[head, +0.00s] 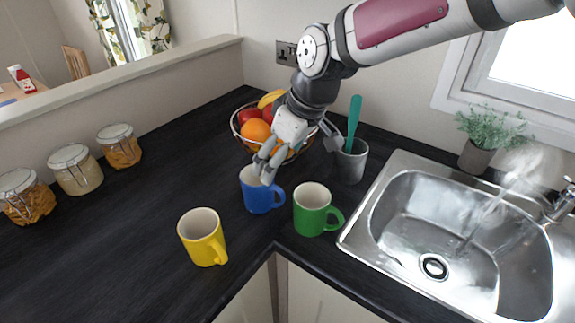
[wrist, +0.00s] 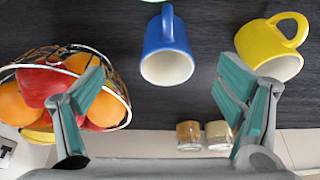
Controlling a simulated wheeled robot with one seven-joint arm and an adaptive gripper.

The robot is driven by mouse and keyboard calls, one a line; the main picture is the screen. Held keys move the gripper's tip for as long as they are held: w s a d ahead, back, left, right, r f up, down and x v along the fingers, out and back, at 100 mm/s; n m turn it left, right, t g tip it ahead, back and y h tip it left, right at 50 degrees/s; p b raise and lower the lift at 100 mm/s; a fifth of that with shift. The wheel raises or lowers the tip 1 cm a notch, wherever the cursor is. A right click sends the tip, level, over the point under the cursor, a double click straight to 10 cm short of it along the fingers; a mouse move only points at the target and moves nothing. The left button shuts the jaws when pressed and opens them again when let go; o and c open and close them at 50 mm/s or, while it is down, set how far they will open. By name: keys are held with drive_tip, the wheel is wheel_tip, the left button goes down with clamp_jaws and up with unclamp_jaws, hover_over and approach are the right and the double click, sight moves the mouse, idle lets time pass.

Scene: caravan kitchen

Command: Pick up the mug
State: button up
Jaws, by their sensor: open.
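There are three mugs on the dark counter. The blue mug (head: 257,196) stands upright between the other two, directly below my gripper (head: 267,163) in the head view. The yellow mug (head: 205,245) stands to its front left and the green mug (head: 311,214) to its right. In the wrist view my gripper (wrist: 160,92) is open and empty, its fingers wide apart. The blue mug (wrist: 164,42) shows ahead between the fingers, with its handle at the top. The yellow mug (wrist: 270,47) is at the right. My fingertips partly hide the blue mug's rim in the head view.
A wire fruit bowl (head: 236,127) stands behind my gripper, close to it. A grey utensil pot (head: 351,165) is to the right, beside the steel sink (head: 392,200). Several jars (head: 75,172) line the left wall. The counter left of the yellow mug is clear.

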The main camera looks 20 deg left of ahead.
sight(256, 191)
drive_tip(key=shift+s+a+f, duration=0.1)
drive_tip(key=shift+a+f, duration=0.1)
drive_tip(key=shift+a, duration=0.35)
drive_tip(key=shift+a+f, duration=0.25)
drive_tip(key=shift+f, duration=0.05)
drive_tip(key=x, duration=0.7)
drive_tip(key=shift+a+f, duration=0.2)
drive_tip(key=shift+f, duration=0.05)
drive_tip(key=shift+a+x, duration=0.15)
drive_tip(key=shift+x, duration=1.2)
drive_tip(key=shift+a+x, duration=0.1)
drive_tip(key=shift+x, duration=1.25)
drive_tip(key=shift+s, duration=0.15)
drive_tip(key=c, duration=1.2)
